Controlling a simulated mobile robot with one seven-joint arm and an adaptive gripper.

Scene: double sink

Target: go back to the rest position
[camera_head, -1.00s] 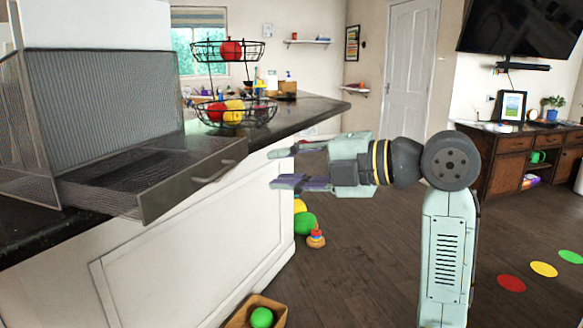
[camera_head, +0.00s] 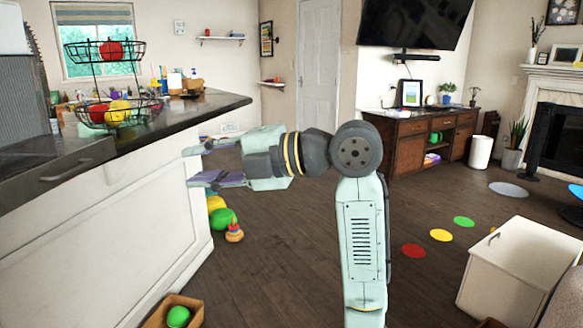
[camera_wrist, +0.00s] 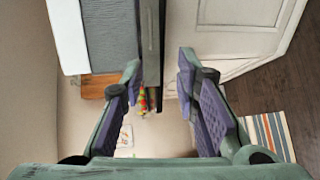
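My gripper (camera_head: 190,166) is held out to the left at about counter height, in front of the counter's white side panel. Its two fingers are spread apart with nothing between them. In the wrist view my gripper (camera_wrist: 163,88) also shows open, with purple pads on both fingers and free space between them. My pale green arm stands near the middle of the head view. I see no contact between the gripper and the counter.
The dark counter (camera_head: 200,108) runs along the left, with a drawer handle (camera_head: 66,171) and a two-tier fruit basket (camera_head: 118,112). A white cabinet (camera_head: 520,265) stands at right. A wooden box with a green ball (camera_head: 178,316) and toys (camera_head: 222,218) lie on the floor. The middle floor is clear.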

